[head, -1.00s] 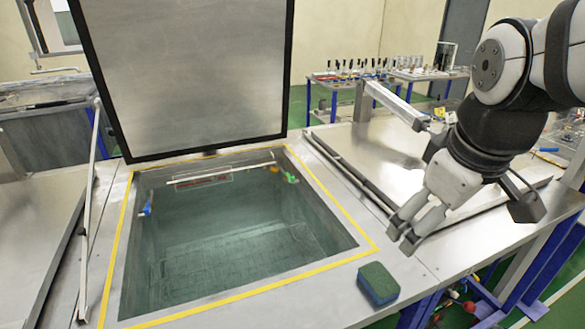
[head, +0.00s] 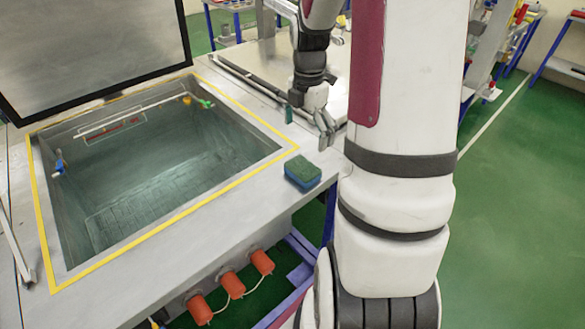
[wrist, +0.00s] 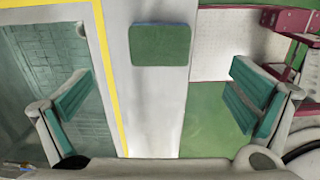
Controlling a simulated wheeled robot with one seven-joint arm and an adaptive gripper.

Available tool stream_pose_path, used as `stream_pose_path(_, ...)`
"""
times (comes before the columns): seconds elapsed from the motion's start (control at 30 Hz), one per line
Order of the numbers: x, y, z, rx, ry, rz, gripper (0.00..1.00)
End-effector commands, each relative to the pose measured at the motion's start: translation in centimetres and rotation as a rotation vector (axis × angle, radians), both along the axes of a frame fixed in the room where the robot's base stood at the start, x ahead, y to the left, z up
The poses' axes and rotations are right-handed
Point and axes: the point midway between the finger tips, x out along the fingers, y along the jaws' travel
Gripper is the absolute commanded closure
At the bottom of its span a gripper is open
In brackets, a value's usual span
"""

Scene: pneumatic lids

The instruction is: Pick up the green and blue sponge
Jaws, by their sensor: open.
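The sponge (head: 302,175), green on top and blue below, lies flat on the grey metal rim of the tank near its front right corner. In the wrist view the sponge (wrist: 160,46) shows its green face, ahead of and between the widely spread fingers. My gripper (head: 308,124) is open and empty, above the rim behind the sponge and apart from it. Its teal finger pads also show in the wrist view, with the gripper (wrist: 160,92) touching nothing there.
The open tank (head: 150,170), edged with yellow tape, lies left of the sponge, its raised lid (head: 95,45) behind. Orange knobs (head: 230,284) stick out of the front below the rim. The rim around the sponge is clear.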

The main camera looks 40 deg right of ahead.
Motion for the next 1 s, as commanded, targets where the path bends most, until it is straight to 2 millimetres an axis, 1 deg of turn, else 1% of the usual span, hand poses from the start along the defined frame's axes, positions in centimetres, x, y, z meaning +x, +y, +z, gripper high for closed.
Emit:
stream_pose_path(0.03, -0.1, 0.1, -1.2, 0.004, 0.005, 0.000, 0.00)
stream_pose_path(0.1, -0.1, 0.1, -2.5, 0.004, 0.004, -0.001, 0.00)
stream_pose_path(0.2, 0.0, 0.1, -4.3, 0.003, 0.004, -0.001, 0.00)
stream_pose_path(0.3, 0.0, 0.1, -5.5, 0.001, 0.002, -0.001, 0.00)
stream_pose_path(0.53, 0.0, 0.1, -6.9, 0.001, 0.002, -0.002, 0.00)
stream_pose_path(0.8, 0.0, 0.1, -10.6, 0.002, 0.003, -0.001, 0.00)
stream_pose_path(0.9, 0.0, 0.1, -11.4, 0.001, 0.001, -0.001, 0.00)
stream_pose_path(1.0, 0.0, 0.1, -11.6, 0.000, 0.000, -0.001, 0.00)
